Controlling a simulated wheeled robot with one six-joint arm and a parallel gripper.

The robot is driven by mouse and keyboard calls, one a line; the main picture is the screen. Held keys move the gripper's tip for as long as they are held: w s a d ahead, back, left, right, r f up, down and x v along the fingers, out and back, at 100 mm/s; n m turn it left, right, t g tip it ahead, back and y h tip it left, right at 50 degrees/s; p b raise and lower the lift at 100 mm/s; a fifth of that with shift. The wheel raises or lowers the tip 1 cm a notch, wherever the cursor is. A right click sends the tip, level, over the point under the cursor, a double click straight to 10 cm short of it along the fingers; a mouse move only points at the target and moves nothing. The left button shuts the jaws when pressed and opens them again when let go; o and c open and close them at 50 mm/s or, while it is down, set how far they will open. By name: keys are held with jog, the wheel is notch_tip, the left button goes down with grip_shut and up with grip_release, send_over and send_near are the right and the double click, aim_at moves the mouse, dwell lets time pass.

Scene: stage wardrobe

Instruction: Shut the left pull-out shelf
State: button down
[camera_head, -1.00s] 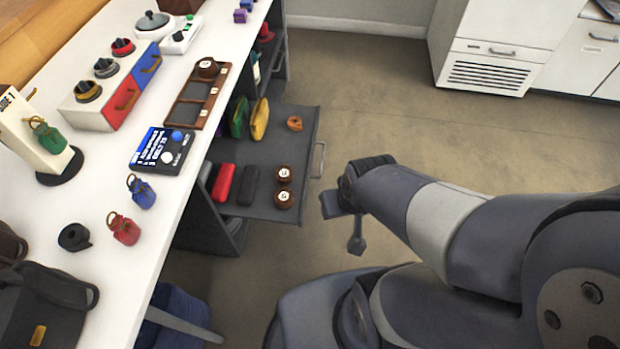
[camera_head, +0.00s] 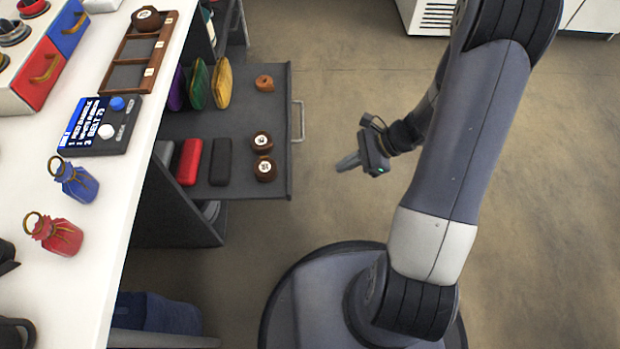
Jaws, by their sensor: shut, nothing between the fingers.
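The pull-out shelf (camera_head: 270,95) is a dark grey tray that sticks out from under the white counter. It has a pale bar handle (camera_head: 298,121) on its right edge. On it lie a red case (camera_head: 189,162), a black case (camera_head: 221,161), two brown rolls (camera_head: 263,155), a brown ring-like item (camera_head: 264,83) and several coloured pouches (camera_head: 222,84). My gripper (camera_head: 347,163) is shut and empty. It is to the right of the shelf, a little below the handle in the picture, apart from both, with its fingers pointing left towards the shelf.
The white counter (camera_head: 110,185) fills the left side, with a small screen device (camera_head: 98,125), a blue bag (camera_head: 75,181), a red bag (camera_head: 56,234) and a wooden tray (camera_head: 127,65). Bare floor (camera_head: 530,200) lies right of the shelf. A white cabinet (camera_head: 428,14) stands at the back.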

aim_at(197, 183)
jog(key=a+r+b+x, duration=0.1)
jog(key=b+x, duration=0.4)
jog(key=x, duration=0.8)
jog(key=shift+w+a+r, duration=0.3)
jog(key=shift+a+r, duration=0.05)
jog(key=shift+a, duration=0.15)
jog(key=a, duration=0.8)
jog(key=a+b, duration=0.1)
jog(key=a, duration=0.8)
jog(key=w+a, duration=0.1)
jog(key=a, duration=0.7)
jog(key=shift+a+b, duration=0.35)
jog(key=shift+b, duration=0.05)
jog(key=shift+a, duration=0.4)
jog(key=shift+w+a+r, duration=0.1)
